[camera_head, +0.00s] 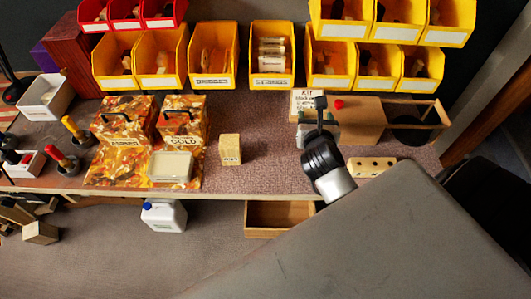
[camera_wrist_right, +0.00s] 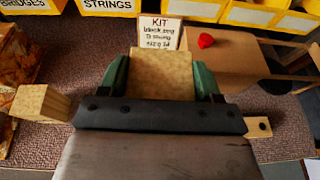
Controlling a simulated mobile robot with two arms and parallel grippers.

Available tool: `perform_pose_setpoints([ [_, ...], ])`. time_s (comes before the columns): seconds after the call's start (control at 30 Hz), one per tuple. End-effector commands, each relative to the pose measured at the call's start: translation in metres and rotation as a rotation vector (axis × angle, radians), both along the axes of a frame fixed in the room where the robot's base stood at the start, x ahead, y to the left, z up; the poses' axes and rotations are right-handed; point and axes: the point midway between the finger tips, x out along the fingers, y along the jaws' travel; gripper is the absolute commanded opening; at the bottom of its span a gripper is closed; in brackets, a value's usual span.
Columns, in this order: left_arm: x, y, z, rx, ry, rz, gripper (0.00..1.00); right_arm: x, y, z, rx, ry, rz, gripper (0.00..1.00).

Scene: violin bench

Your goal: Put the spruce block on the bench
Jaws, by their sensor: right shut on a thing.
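My right gripper (camera_head: 319,128) is over the bench (camera_head: 270,165), just in front of the kit card and the tan wooden box. In the right wrist view its green fingers (camera_wrist_right: 162,80) are shut on a pale wooden block, which I take as the spruce block (camera_wrist_right: 161,72). No label shows on it, and the arm mostly hides it in the head view. I cannot tell whether it touches the bench. Another pale block (camera_head: 230,149) with a small unreadable label stands on the bench to the left. My left gripper is not in view.
The kit card (camera_head: 308,99) and tan box (camera_head: 355,112) with a red piece (camera_head: 339,103) stand close behind. A drilled wooden block (camera_head: 372,166) lies right. Yellow bins (camera_head: 271,83) line the back. Bare bench lies between the labelled block and my gripper.

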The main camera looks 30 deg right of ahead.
Motion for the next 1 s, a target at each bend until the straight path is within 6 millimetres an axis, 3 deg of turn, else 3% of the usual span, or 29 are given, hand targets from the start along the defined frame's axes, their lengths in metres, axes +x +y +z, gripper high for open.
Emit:
perform_pose_setpoints([
  [0.1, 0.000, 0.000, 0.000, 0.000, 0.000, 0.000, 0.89, -0.014, 0.008, -0.014, 0.000, 0.001, 0.027, 0.37],
  [0.23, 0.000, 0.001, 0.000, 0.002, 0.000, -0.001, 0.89, -0.013, 0.015, -0.023, 0.002, -0.004, 0.036, 0.37],
  [0.7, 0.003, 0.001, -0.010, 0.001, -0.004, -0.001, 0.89, 0.068, 0.066, -0.082, -0.001, -0.001, 0.037, 0.37],
  [0.9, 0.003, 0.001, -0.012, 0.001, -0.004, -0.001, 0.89, 0.080, 0.074, -0.092, -0.002, -0.001, 0.037, 0.37],
  [1.0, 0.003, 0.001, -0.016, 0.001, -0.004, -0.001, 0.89, 0.080, 0.074, -0.106, -0.004, 0.002, 0.037, 0.37],
])
